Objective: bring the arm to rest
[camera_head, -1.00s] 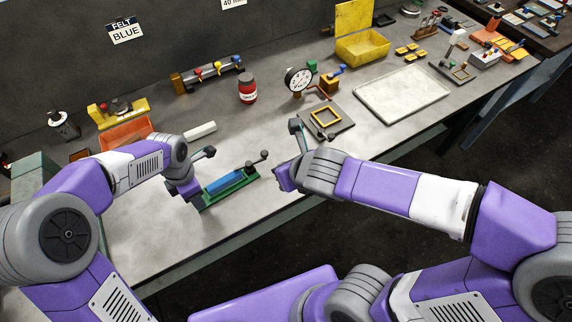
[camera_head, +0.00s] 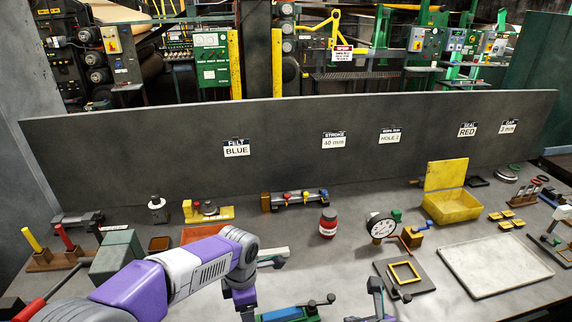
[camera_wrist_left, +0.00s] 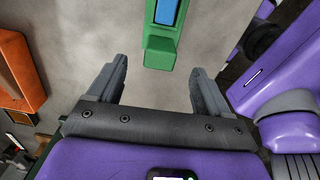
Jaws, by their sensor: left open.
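My left arm comes in from the left in the head view. My left gripper (camera_head: 258,282) is over the bench, just left of the green fixture with a blue bar (camera_head: 285,313). My purple right arm also shows at the right of the left wrist view.
An orange tray (camera_head: 203,233) lies behind my left arm. A red jar (camera_head: 328,223), a dial gauge (camera_head: 381,227), a plate with a yellow frame (camera_head: 404,275), a yellow box (camera_head: 451,206) and a pale tray (camera_head: 494,266) stand further right. A dark panel (camera_head: 290,150) closes the back.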

